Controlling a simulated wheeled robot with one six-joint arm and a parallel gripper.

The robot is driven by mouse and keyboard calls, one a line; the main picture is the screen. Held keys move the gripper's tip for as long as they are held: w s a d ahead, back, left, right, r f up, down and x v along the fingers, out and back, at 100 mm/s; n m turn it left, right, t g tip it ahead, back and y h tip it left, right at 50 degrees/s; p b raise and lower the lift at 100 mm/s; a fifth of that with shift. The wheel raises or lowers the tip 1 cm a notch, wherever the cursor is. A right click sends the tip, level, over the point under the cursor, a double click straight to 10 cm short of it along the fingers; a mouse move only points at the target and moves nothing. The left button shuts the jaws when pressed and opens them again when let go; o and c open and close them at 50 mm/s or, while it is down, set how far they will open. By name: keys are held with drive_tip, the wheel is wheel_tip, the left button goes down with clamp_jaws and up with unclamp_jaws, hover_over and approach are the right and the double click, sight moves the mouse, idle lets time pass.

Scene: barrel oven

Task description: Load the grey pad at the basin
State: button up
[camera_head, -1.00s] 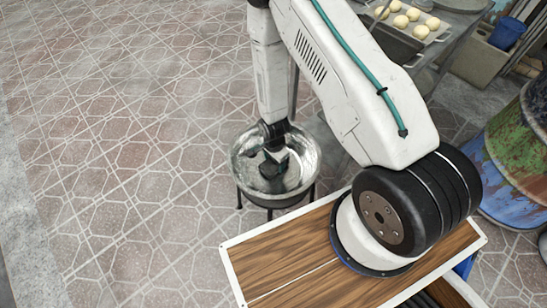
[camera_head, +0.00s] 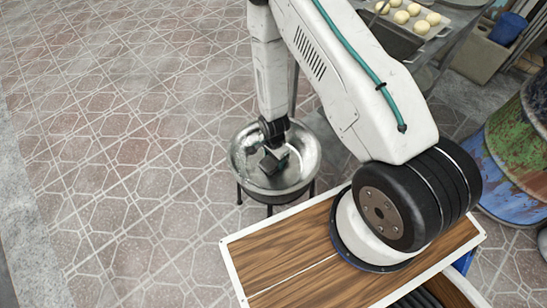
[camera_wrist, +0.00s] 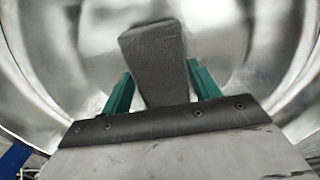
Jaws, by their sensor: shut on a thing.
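The basin (camera_head: 307,160) is a shiny metal bowl on a dark legged stand, left of centre in the head view. Its curved metal wall also fills the wrist view (camera_wrist: 60,60). The grey pad (camera_wrist: 153,50) is a dark grey block in the wrist view, standing out between the two green fingers. My gripper (camera_wrist: 163,85) is shut on the pad, with a finger on each side of it. In the head view my gripper (camera_head: 274,160) is over the basin's inside. Whether the pad touches the basin's bottom I cannot tell.
A tray of pale dough balls (camera_head: 414,18) stands on a metal table at the top right. The tiled floor (camera_head: 120,150) at the left is clear.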

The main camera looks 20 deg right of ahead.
drive_tip(key=shift+f, duration=0.5)
idle(1.2)
drive_tip(key=shift+r, duration=3.55)
